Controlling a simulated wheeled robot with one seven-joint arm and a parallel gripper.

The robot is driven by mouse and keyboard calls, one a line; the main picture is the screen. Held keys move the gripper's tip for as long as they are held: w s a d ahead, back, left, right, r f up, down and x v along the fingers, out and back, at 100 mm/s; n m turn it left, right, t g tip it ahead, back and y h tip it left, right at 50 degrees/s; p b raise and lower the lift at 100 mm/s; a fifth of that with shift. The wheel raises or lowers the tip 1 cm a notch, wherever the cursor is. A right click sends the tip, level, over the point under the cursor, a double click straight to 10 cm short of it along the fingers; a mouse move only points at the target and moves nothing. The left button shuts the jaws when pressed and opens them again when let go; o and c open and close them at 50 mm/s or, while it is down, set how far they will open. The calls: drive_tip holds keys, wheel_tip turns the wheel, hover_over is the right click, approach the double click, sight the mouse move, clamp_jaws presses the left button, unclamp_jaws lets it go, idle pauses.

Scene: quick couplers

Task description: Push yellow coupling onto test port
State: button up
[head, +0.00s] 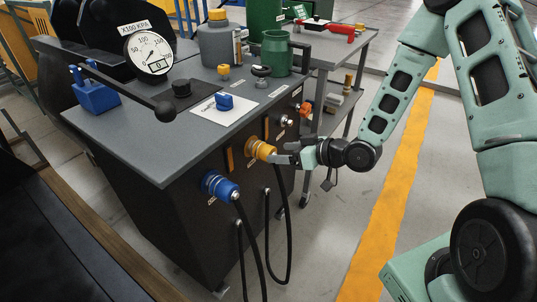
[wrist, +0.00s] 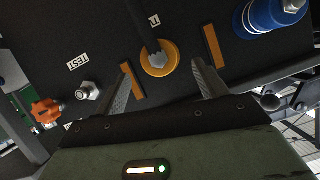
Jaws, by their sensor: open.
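The yellow coupling (head: 262,150) sits on the bench's dark front panel, with a black hose hanging from it. In the wrist view the yellow coupling (wrist: 158,70) lies between my fingertips, its hose running up and away. My gripper (head: 280,159) is open close beside it in the head view; its two fingers (wrist: 161,66) stand either side of the coupling in the wrist view. I cannot tell whether they touch it. The bare silver test port (wrist: 88,91) sits left of the coupling, near a "TEST" label (wrist: 78,62); it also shows in the head view (head: 287,121).
A blue coupling (head: 219,187) with a hose is on the same panel, nearer the head camera. An orange knob (head: 305,111) is beyond the test port. Orange strips (wrist: 132,81) flank the yellow coupling. The bench top (head: 150,140) carries a gauge (head: 150,52) and lever.

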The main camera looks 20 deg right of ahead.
sight(273, 153)
drive_tip(key=x, duration=0.5)
drive_tip(key=shift+w+a+f, duration=0.1)
drive_tip(key=shift+w+a, duration=0.05)
drive_tip(key=shift+w, duration=0.1)
drive_tip(key=c, duration=1.2)
drive_tip(key=shift+o, duration=0.2)
drive_tip(key=shift+s, duration=0.1)
drive_tip(key=shift+s+d, duration=0.6)
drive_tip(key=shift+s, duration=0.2)
drive_tip(key=shift+s+d, duration=0.65)
drive_tip(key=shift+s, duration=0.2)
drive_tip(key=shift+d, duration=0.1)
drive_tip(key=s+d, duration=0.2)
drive_tip(key=s, duration=0.1)
drive_tip(key=shift+s+d, duration=0.1)
